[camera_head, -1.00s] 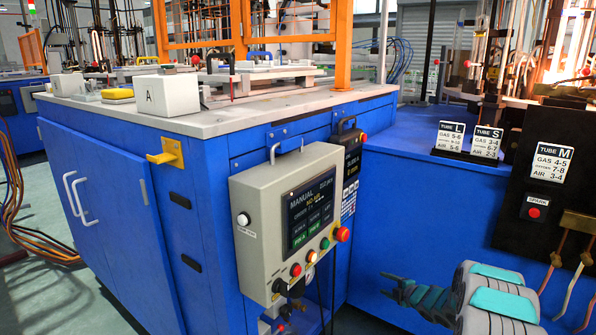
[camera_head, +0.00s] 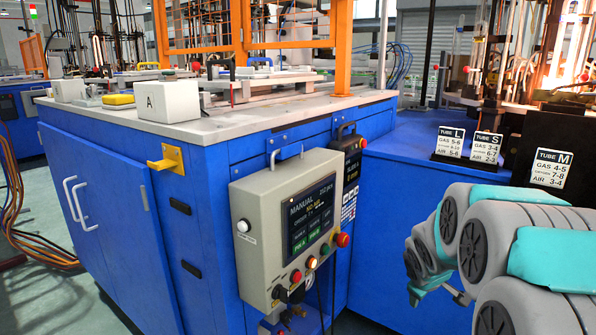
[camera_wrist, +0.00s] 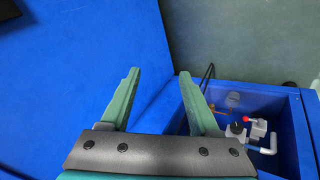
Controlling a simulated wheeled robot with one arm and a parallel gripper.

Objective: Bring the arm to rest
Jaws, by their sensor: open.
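My gripper (camera_wrist: 160,72) shows in the wrist view with its two green fingers spread apart and nothing between them. Beyond the fingers are a blue cabinet surface (camera_wrist: 75,75) and, to the right, an open blue compartment (camera_wrist: 277,92) holding fittings. My grey and teal arm (camera_head: 480,240) is folded at the lower right of the head view, in front of the blue bench. My fingers cannot be made out clearly in the head view, where the arm links cover much of that area.
A control box (camera_head: 265,215) with a screen and buttons hangs on the blue cabinet (camera_head: 95,175). Tube cards (camera_head: 550,167) stand on the right bench near glowing glasswork equipment. In the wrist view, a red knob (camera_wrist: 246,118) and gauge (camera_wrist: 233,99) sit in the compartment. Floor shows at far left.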

